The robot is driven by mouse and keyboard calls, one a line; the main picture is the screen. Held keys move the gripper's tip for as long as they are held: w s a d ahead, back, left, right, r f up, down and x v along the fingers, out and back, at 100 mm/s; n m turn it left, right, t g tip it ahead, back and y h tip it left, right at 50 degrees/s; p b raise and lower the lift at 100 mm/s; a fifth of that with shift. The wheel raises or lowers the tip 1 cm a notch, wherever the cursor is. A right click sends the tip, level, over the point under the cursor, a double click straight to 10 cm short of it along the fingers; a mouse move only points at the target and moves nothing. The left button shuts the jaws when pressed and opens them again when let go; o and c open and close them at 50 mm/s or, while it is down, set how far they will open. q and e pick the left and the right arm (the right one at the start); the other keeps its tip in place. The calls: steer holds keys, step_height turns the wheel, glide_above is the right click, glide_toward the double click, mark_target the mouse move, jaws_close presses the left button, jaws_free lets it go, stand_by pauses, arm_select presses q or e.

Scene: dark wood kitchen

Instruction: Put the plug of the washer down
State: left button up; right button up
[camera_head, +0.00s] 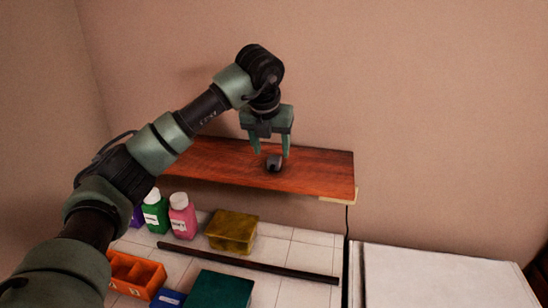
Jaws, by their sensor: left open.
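A small dark grey plug (274,164) rests on the reddish wooden shelf (320,172) against the wall. My left gripper (271,153) points down right at the plug, with its two green fingers apart. The plug shows between and just below the fingertips; I cannot tell whether a finger touches it. A thin black cord (347,222) hangs at the right end of the shelf; its link to the plug does not show. A white appliance top (430,276), possibly the washer, is at the lower right. My right gripper is out of view.
Below the shelf, a tiled surface (290,248) holds a green bottle (155,212), a pink bottle (182,216), a yellow box (232,231), a long dark bar (250,263), an orange tray (136,276) and a teal box (218,290). The shelf's right part is clear.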

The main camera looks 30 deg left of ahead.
mark_target(274, 158)
arm_select(q)
steer(key=p+x, duration=0.1)
steer(key=x, duration=0.2)
steer(key=shift+w+f, duration=0.25)
steer(key=shift+f, duration=0.1)
steer(key=shift+w+f, duration=0.2)
steer(key=shift+s+d, duration=0.1)
steer(key=shift+s+r, duration=0.1)
steer(key=c, duration=1)
jaws_close()
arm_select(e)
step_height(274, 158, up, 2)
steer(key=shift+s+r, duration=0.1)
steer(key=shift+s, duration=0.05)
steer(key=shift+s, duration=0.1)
